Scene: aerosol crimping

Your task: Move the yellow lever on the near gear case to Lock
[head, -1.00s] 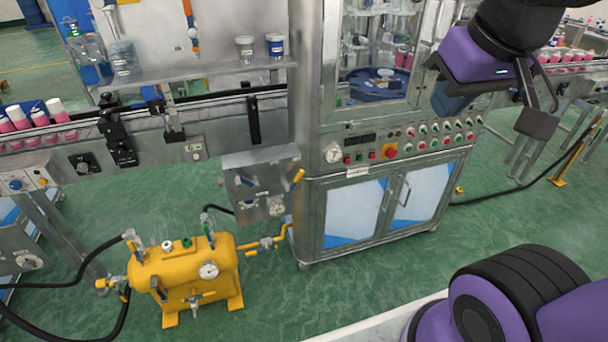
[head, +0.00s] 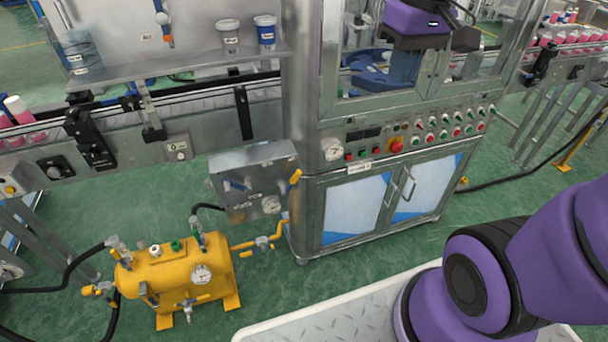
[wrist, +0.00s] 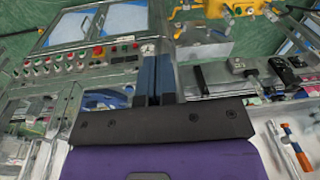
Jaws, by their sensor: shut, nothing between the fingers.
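The gear case (head: 252,182) is a grey metal box on the left side of the steel cabinet, with a round gauge and a small blue handle on its front. The yellow lever (head: 296,176) is at its right edge, tilted up; no Lock marking is readable. In the wrist view, which is turned about, the gear case (wrist: 205,50) is beyond my fingers. My gripper (wrist: 154,62) is shut and empty, its dark blue fingers together and apart from the case. In the head view its purple body is at the top, high above and right of the lever.
The steel cabinet (head: 384,205) has a panel of buttons and a red knob (head: 397,145) beside the case. A yellow tank (head: 178,272) with hoses stands on the floor below left. A conveyor (head: 205,120) and shelf run along the left.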

